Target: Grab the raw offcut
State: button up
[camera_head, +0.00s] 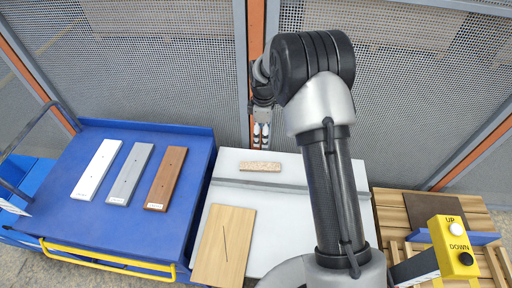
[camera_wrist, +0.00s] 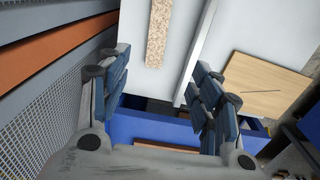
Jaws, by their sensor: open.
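The raw offcut (camera_head: 260,166) is a short speckled tan strip of chipboard. It lies on the white table (camera_head: 228,160) near its back edge, behind a grey rail. In the wrist view the offcut (camera_wrist: 158,35) shows at the top, beyond the fingertips. My gripper (camera_head: 262,128) hangs at the back of the table, behind the offcut and apart from it. In the wrist view my gripper (camera_wrist: 160,82) has its two blue-padded fingers spread wide with nothing between them.
A wooden board (camera_head: 224,245) with a dark slit lies at the table's front left. A blue cart (camera_head: 60,190) at left carries white, grey and brown boards. A mesh fence (camera_head: 180,65) stands close behind. A yellow UP/DOWN button box (camera_head: 452,246) is at right.

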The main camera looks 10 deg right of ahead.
notch_tip(320, 180, down, 3)
jog(key=w, duration=0.1)
jog(key=n+b, duration=0.1)
jog(key=b, duration=0.2)
send_over(260, 166)
jog(key=f, duration=1.2)
jog(key=shift+w+d+f, duration=0.15)
jog(key=shift+w+f, duration=0.05)
jog(key=shift+s+f+b, duration=0.1)
jog(key=shift+f+b, duration=0.65)
jog(key=shift+f, duration=1.95)
jog(key=shift+r, duration=0.1)
jog(key=shift+c, duration=0.3)
jog(key=c, duration=1.1)
jog(key=shift+r, duration=0.1)
